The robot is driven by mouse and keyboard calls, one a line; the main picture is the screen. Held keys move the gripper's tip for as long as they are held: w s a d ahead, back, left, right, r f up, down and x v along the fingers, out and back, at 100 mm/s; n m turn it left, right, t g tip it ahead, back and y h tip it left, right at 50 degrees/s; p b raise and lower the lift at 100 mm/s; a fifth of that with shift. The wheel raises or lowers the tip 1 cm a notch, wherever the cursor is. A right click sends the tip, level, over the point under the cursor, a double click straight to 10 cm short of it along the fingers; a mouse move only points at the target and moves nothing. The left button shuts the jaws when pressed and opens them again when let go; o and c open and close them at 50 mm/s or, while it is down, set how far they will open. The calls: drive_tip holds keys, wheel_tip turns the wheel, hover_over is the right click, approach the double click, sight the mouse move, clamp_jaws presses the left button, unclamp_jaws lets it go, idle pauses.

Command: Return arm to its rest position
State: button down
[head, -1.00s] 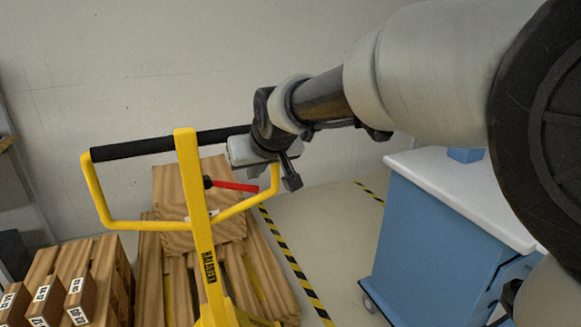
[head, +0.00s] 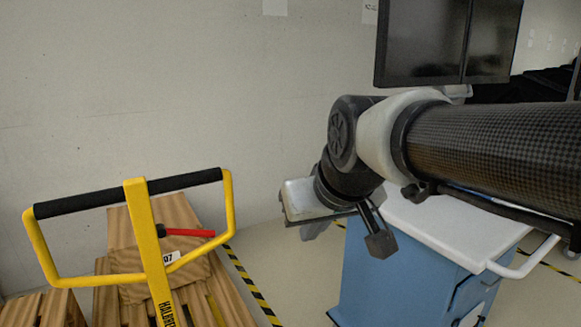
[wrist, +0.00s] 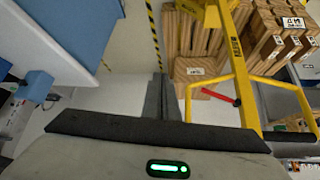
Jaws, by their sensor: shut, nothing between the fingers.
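My gripper (head: 345,232) hangs at the end of my arm, which reaches in from the right of the head view. It is empty. It appears between the yellow handle and the blue cart, apart from the handle in the picture. In the wrist view my gripper's dark fingers (wrist: 163,98) are together with nothing between them, above pale floor. Part of the gripper is hidden behind the wrist in the head view.
A yellow pallet-jack handle (head: 146,235) with a black grip and red lever stands at left over wooden pallets and crates. A blue cart (head: 385,265) with a white top (head: 460,225) is at right. A dark screen (head: 425,42) is behind it. Striped tape marks the floor.

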drive_tip(key=s+d+f+m+g+h, duration=0.1)
drive_tip(key=s+d+f+m, duration=0.1)
drive_tip(key=s+d+f, duration=0.35)
drive_tip(key=s+d+f+m+h, duration=0.1)
drive_tip(key=s+d+f+m, duration=0.1)
drive_tip(key=s+d, duration=0.5)
wheel_tip(320, 180, up, 14)
drive_tip(key=a+p, duration=0.1)
drive_tip(key=p, duration=1.3)
drive_tip(key=shift+s+a+r+n+p, duration=0.2)
drive_tip(key=shift+s+r+n+p, duration=0.05)
drive_tip(key=shift+s+n+p, duration=0.1)
